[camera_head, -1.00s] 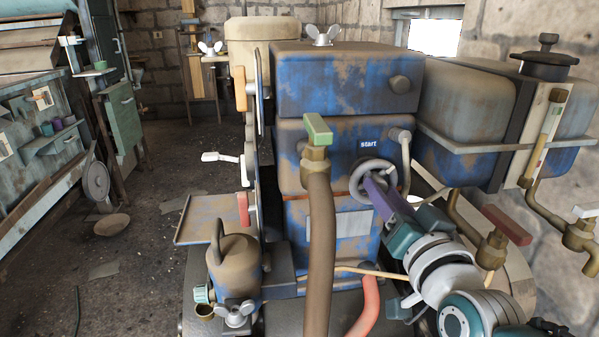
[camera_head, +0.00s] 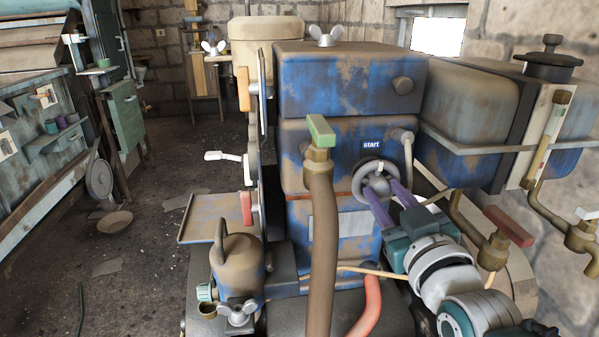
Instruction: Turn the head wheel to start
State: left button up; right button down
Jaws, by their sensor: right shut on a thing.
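The head wheel (camera_head: 360,172) is a small grey handwheel on the front of the blue, rust-worn engine block, just below the "start" label (camera_head: 371,145). My right gripper (camera_head: 381,187) reaches it from the lower right. Its two purple fingers are on either side of the wheel's hub and shut on the wheel. The fingers hide part of the wheel's lower right. My left gripper is not in view.
A brown hose with a green-handled valve (camera_head: 320,130) stands left of the wheel. Brass pipes and a red-handled tap (camera_head: 508,226) are close to the right of my arm. A grey lever (camera_head: 407,150) hangs just right of the wheel.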

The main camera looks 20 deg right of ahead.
dwell(0.5)
jog(key=c, duration=0.5)
grip_release()
jog(key=v, duration=1)
